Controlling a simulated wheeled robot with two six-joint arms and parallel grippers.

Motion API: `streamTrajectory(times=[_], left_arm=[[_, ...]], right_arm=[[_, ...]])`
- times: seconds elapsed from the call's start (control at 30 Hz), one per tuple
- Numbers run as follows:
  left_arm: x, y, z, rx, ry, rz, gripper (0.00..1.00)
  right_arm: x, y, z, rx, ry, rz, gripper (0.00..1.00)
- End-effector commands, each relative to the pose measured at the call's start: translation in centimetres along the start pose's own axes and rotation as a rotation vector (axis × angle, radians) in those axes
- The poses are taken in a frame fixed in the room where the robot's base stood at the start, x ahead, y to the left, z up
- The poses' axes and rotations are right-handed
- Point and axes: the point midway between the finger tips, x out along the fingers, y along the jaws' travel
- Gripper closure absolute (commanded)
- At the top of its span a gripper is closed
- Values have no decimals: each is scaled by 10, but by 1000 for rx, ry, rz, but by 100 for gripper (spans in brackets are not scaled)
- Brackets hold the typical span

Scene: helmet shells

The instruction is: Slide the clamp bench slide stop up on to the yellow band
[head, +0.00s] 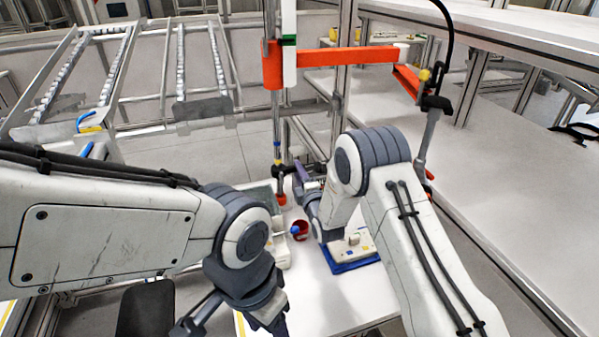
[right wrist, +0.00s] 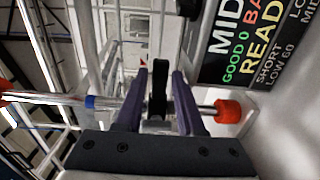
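The clamp bench's upright rod (head: 277,130) stands at the middle of the head view, with small coloured bands and a red-orange end at its foot. The yellow band (head: 277,161) looks tiny there, just above the black slide stop (head: 279,174), which sits low on the rod. In the right wrist view the rod lies across the picture, with a blue band (right wrist: 90,102) and the black stop (right wrist: 159,92). My right gripper (right wrist: 160,80) has its two purple fingers on either side of the stop, with narrow gaps. My left gripper (head: 255,310) is low in the head view, away from the rod.
An orange clamp arm (head: 335,64) crosses above. A red cup (head: 300,230) and a blue tray (head: 352,264) with a pale block are on the white table below. A dark display board (right wrist: 250,40) stands close to the right gripper. Rails are at the left.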

Motion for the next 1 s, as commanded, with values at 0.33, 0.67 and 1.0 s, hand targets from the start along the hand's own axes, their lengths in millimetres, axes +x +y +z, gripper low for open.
streamTrajectory(times=[0.33,0.67,1.0], left_arm=[[0,0,0,0,0,0,43],[0,0,0,0,0,0,43],[0,0,0,0,0,0,43]], right_arm=[[0,0,1,0,-1,0,100],[-1,0,1,0,-2,-1,100],[-1,-1,2,0,-2,-2,100]])
